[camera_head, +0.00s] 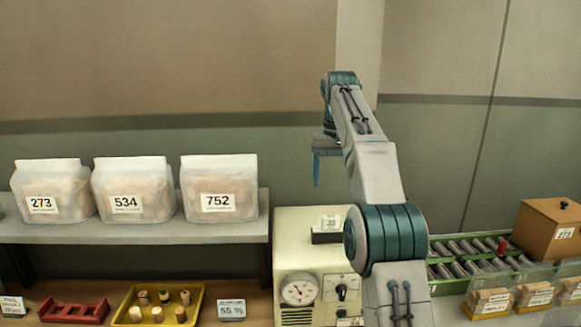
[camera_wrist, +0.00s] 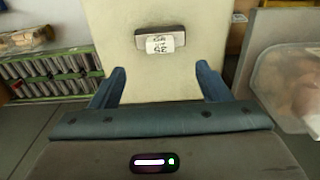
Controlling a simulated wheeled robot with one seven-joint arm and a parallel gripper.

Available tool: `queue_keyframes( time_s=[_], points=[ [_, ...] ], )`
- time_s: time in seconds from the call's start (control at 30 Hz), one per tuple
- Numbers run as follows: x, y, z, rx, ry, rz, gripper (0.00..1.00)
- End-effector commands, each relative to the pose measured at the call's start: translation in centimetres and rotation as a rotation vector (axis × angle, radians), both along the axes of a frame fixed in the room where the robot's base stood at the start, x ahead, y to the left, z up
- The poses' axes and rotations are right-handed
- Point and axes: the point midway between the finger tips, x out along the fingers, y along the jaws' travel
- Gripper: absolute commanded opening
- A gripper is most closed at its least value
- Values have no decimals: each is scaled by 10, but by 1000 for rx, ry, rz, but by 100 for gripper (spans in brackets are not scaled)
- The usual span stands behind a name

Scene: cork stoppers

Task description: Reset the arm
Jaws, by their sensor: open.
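My gripper (camera_head: 317,168) hangs from my raised arm, in front of the wall and above the cream instrument box. In the wrist view its two blue fingers (camera_wrist: 160,85) stand wide apart with nothing between them. The cream box (camera_head: 300,262) has a dial and a knob on its front. A small labelled block (camera_head: 327,230) sits on its top; it also shows in the wrist view (camera_wrist: 160,42), beyond the fingertips and apart from them.
Bags 273 (camera_head: 52,190), 534 (camera_head: 133,190) and 752 (camera_head: 219,188) stand on the left shelf (camera_head: 150,233). Below are a red rack (camera_head: 74,311) and a yellow tray (camera_head: 200,302) of corks. At right are a green roller rack (camera_head: 450,271) and a brown box (camera_head: 549,230).

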Motion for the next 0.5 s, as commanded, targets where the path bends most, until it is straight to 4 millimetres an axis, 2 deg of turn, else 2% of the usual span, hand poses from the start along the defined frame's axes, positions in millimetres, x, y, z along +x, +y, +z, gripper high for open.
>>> queue_keyframes(
  time_s=[0.23, 0.5],
  points=[
    [-44, 1, 2, -3, -58, 3, 70],
    [-105, 1, -18, -4, -121, 5, 70]
  ],
)
